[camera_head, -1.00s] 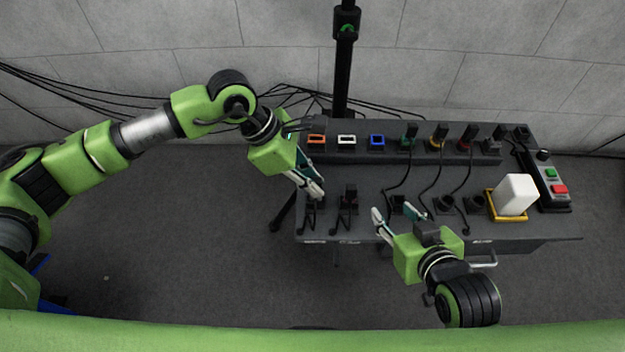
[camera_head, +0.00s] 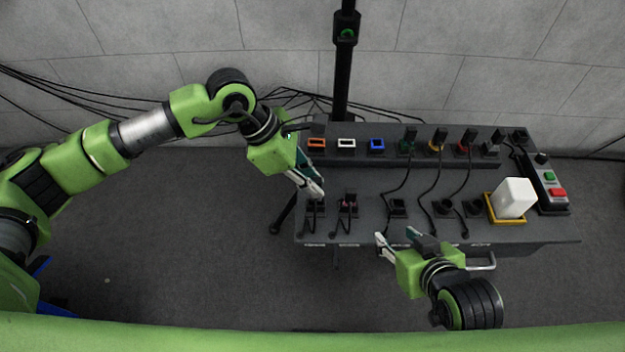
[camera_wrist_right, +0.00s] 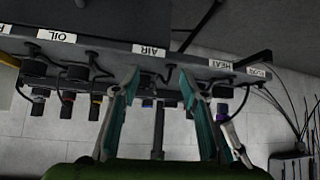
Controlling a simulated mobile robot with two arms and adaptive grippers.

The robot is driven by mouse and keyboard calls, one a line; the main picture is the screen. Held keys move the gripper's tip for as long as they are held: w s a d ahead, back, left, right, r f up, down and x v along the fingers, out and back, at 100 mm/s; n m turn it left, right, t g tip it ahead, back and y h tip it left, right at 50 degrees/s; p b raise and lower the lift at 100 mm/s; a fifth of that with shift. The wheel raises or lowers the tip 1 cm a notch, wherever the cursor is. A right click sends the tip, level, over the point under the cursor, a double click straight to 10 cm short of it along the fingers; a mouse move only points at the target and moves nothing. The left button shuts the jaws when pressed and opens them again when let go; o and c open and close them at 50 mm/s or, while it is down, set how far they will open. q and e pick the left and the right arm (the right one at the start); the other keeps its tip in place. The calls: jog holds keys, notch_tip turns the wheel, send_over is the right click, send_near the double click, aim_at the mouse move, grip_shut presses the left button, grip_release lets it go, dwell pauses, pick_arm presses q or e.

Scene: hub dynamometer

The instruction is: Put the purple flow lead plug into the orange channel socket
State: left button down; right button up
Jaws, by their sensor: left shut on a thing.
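The orange channel socket (camera_head: 316,143) is at the left end of the raised back row on the bench. My left gripper (camera_head: 318,194) is at the bench's left holder, in front of that socket, shut on the flow lead plug. The plug is mostly hidden by the fingers in the head view; its purple part (camera_wrist_right: 222,110) shows beside a left finger in the right wrist view. I cannot tell whether it is clear of its holder. My right gripper (camera_head: 399,239) is open and empty near the bench's front edge; its spread fingers also show in the right wrist view (camera_wrist_right: 158,82).
White (camera_head: 346,143) and blue (camera_head: 377,143) sockets sit right of the orange one. Several plugs with black cables fill sockets further right. A dark plug (camera_head: 349,199) stands in the neighbouring front holder. A white block (camera_head: 514,197) and a button box (camera_head: 552,182) are at right.

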pick_arm(q)
jog(key=shift+r, duration=0.45)
pick_arm(e)
jog(key=shift+s+d+f+g, duration=0.15)
jog(key=shift+s+f+g, duration=0.15)
jog(key=shift+s, duration=0.2)
jog(key=shift+s+d+f+g, duration=0.2)
jog(key=shift+s+f, duration=0.1)
jog(key=shift+s, duration=0.15)
pick_arm(q)
jog(key=shift+r+p, duration=0.55)
jog(key=shift+r, duration=0.1)
jog(key=shift+r+p, duration=0.35)
jog(key=shift+r, duration=0.4)
pick_arm(e)
jog(key=s+d+f+g+h, duration=0.1)
jog(key=s+d+f+g, duration=0.1)
jog(key=s, duration=0.6)
jog(key=shift+d+f+g, duration=0.15)
jog(key=shift+f+g, duration=0.4)
jog(key=shift+g, duration=0.45)
jog(key=shift+d, duration=0.15)
pick_arm(q)
jog(key=shift+w, duration=0.1)
